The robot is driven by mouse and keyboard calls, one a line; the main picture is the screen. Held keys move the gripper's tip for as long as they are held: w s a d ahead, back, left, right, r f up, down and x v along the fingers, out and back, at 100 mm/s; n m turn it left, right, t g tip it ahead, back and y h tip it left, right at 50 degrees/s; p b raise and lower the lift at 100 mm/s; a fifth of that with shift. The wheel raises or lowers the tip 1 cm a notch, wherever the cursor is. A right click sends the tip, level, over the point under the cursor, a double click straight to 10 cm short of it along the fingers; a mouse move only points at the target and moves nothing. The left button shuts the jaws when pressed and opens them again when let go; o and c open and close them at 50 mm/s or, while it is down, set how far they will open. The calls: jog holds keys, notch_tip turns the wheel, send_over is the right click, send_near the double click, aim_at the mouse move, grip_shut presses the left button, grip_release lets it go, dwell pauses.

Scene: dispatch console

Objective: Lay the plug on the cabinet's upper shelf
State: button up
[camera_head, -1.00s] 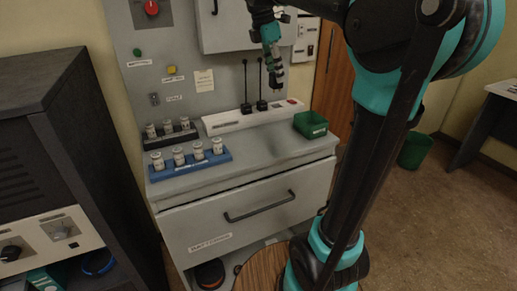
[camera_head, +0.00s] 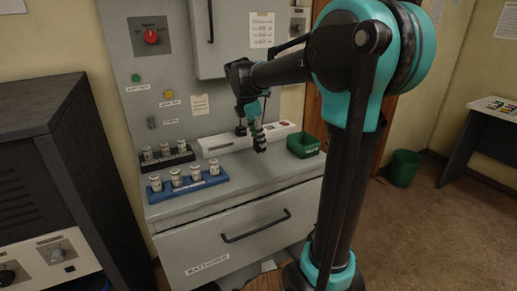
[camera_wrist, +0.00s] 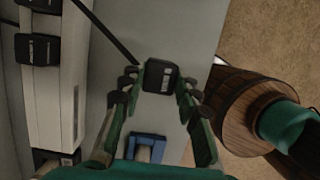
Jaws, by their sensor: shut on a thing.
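My gripper (camera_head: 259,146) hangs above the grey console top (camera_head: 240,180), fingers pointing down. It lies in front of the white socket strip (camera_head: 275,133) and left of the green bin. In the wrist view its fingertips (camera_wrist: 159,82) are closed on both sides of a black plug (camera_wrist: 160,74) with a white label. A dark cable appears to run up and left from the plug. The grey wall cabinet (camera_head: 230,45) has its door shut and a vertical handle. Its inside and any upper shelf are hidden.
Green bin (camera_head: 303,145) stands at the console's right end. Blue rack (camera_head: 187,185) and black rack (camera_head: 167,160) hold jars at the left. Two black plugs (camera_wrist: 40,50) sit on the socket strip. A dark cabinet (camera_head: 50,150) stands left. The drawer (camera_head: 240,240) below is shut.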

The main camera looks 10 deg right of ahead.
aim_at(259, 148)
jog(key=shift+f, duration=2.1)
jog(key=shift+f, duration=0.1)
jog(key=o, duration=1.2)
jog(key=v, duration=1.2)
